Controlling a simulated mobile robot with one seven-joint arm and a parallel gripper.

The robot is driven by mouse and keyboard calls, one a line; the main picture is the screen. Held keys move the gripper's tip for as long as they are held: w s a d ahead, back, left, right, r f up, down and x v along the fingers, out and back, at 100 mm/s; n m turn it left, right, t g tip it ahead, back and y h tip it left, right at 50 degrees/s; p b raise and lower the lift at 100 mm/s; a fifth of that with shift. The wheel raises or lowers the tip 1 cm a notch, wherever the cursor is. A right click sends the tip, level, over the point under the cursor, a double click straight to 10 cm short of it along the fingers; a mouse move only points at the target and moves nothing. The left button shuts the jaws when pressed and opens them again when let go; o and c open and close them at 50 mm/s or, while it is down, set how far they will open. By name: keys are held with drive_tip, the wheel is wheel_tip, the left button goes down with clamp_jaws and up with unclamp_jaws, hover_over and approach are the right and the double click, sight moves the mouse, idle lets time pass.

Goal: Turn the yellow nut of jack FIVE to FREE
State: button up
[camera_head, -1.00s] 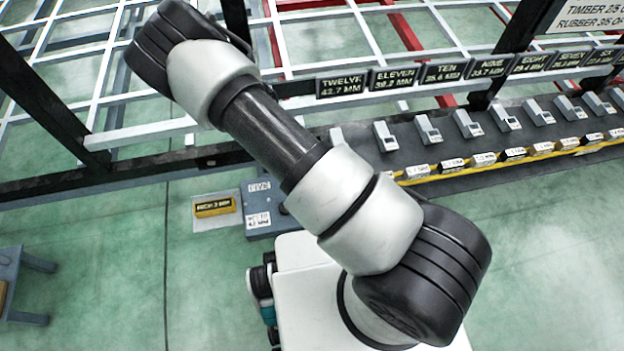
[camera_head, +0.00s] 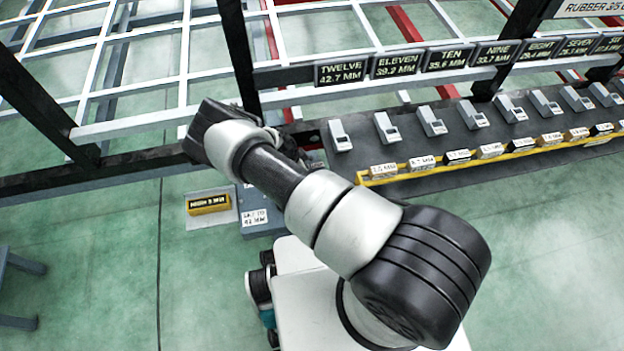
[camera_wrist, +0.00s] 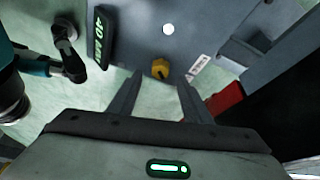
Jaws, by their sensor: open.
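A small yellow nut (camera_wrist: 160,68) with a dark front shows in the wrist view on a grey surface, just ahead of my fingertips. My gripper (camera_wrist: 158,86) is open, with its two fingers spread and nothing between them. The nut appears roughly centred in the gap, beyond the fingers; the distance is unclear. A small white label (camera_wrist: 197,66) lies right of the nut, too small to read, so I cannot confirm which jack this is. In the head view my gripper and the nut are hidden.
In the wrist view, a black plate with green lettering (camera_wrist: 98,38) stands left and a red block (camera_wrist: 226,100) right. In the head view, a grey bench (camera_head: 410,150) carries several grey blocks. Number signs (camera_head: 340,72) hang behind.

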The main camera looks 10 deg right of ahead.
drive_tip(key=b+x, duration=0.1)
drive_tip(key=x, duration=0.4)
drive_tip(key=c, duration=1.1)
